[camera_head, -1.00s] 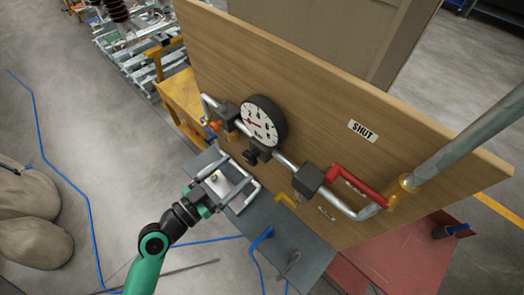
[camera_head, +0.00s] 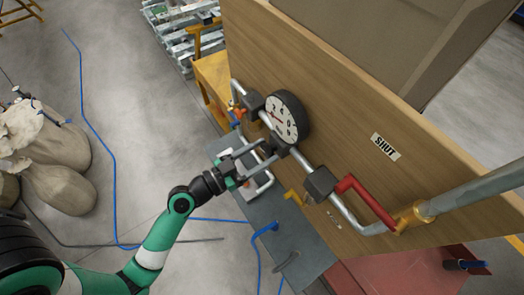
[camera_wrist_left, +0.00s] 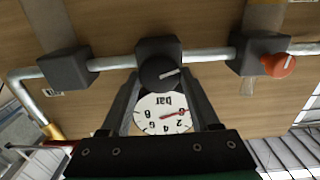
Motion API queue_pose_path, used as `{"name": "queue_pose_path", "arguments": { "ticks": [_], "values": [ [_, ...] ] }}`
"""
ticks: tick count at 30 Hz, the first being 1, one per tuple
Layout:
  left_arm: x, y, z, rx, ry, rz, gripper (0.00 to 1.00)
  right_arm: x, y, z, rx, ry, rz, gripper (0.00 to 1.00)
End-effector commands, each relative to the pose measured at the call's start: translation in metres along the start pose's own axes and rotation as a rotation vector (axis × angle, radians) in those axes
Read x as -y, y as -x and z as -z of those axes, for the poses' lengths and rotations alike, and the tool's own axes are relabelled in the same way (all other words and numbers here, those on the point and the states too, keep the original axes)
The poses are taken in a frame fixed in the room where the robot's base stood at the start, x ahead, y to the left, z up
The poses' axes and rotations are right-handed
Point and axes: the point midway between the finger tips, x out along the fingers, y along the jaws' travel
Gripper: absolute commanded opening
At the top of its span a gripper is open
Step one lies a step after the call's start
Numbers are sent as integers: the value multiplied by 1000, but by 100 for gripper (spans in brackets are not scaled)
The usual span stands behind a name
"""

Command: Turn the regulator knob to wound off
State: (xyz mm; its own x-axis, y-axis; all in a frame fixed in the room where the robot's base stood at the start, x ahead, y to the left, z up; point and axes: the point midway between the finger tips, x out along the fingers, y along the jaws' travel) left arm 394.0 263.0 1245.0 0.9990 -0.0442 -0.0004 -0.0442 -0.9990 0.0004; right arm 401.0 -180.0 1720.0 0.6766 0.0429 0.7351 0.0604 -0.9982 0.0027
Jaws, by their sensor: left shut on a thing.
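The regulator knob (camera_wrist_left: 160,73) is black with a white pointer line, which points right and slightly up in the wrist view. It sits on a black block in the pipe, beside the pressure gauge (camera_head: 282,118). My left gripper (camera_head: 268,151) is at the knob, its two fingers on either side of it and shut on it. In the head view the fingers and gauge partly hide the knob. The gauge is white-faced, marked in bar, and its red needle lies near the 2. My right gripper is not in view.
A wooden board (camera_head: 345,125) carries the pipe, an orange knob (camera_wrist_left: 279,65), a red lever (camera_head: 365,200) and a SHUT label (camera_head: 385,146). A grey plate (camera_head: 290,235) juts out below the board. Blue hoses lie on the floor.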

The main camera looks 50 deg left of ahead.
Motion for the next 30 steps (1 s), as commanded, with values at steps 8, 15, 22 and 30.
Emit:
{"name": "queue_pose_path", "arguments": {
  "ticks": [8, 15, 22, 30],
  "values": [
    [0, 0, 0, -1, 16, 1, 7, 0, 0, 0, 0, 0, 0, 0],
    [1, 0, 0, -1, 105, 1, 6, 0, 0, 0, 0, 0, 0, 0],
    [2, 0, 0, -1, 279, 1, 6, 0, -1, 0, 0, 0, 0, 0],
    [3, 0, 0, -1, 536, 0, 6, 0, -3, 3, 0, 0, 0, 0]
  ]
}}
